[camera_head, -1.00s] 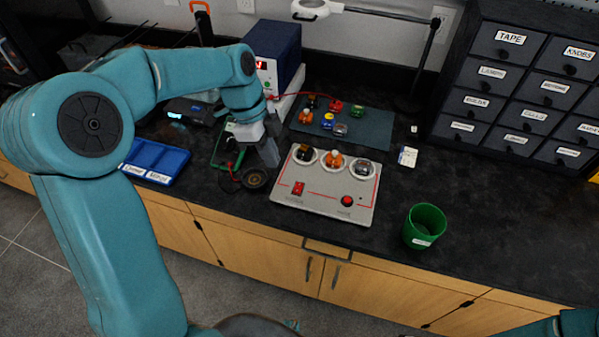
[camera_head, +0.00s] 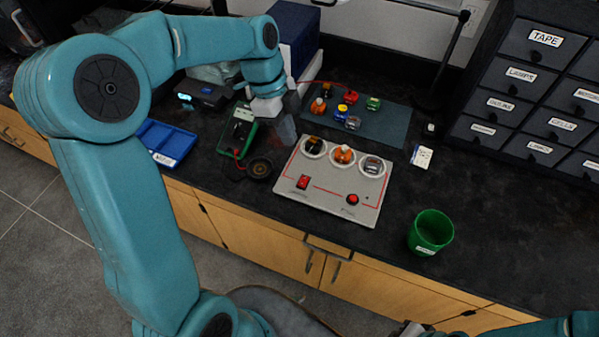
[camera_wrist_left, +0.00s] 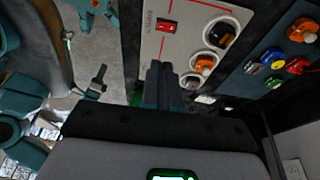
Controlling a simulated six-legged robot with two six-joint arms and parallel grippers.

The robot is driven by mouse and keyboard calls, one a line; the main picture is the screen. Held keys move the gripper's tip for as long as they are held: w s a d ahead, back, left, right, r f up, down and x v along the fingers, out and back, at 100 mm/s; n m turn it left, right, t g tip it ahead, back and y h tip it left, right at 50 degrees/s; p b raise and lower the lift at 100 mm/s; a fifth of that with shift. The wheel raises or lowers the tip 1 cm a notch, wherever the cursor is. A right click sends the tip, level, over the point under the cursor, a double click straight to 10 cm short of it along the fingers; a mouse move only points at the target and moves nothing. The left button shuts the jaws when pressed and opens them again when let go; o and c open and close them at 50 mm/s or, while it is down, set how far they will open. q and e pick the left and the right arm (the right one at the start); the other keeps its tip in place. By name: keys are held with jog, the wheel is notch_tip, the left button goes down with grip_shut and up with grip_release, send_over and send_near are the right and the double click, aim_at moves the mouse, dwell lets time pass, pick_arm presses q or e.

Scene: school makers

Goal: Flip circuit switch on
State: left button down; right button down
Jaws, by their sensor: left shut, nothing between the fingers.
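The circuit board (camera_head: 330,205) is a pale panel lying on the dark bench, with a red rocker switch (camera_head: 303,182) at its front left and a red round button (camera_head: 352,199) at its front right. Three round sockets with small parts line its back edge. My left gripper (camera_head: 287,130) is shut and empty, just beyond the board's back-left corner, apart from the switch. In the left wrist view the shut fingers (camera_wrist_left: 158,80) point toward the board, and the red switch (camera_wrist_left: 168,26) shows above them. Whether the switch is on cannot be told. My right gripper is not clearly seen.
A blue-grey mat (camera_head: 385,122) with several coloured parts lies behind the board. A green meter (camera_head: 238,135) and a blue tray (camera_head: 166,142) are to the left. A green cup (camera_head: 431,232) stands right of the board. Black drawers (camera_head: 530,75) stand at the back right.

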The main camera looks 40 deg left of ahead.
aim_at(302, 184)
pick_arm(q)
jog(key=x, duration=1.3)
jog(key=shift+a+f, duration=0.15)
jog(key=shift+a, duration=0.25)
jog(key=shift+s+f, duration=0.2)
jog(key=shift+f, duration=0.15)
jog(key=shift+w, duration=0.1)
jog(key=shift+f, duration=0.1)
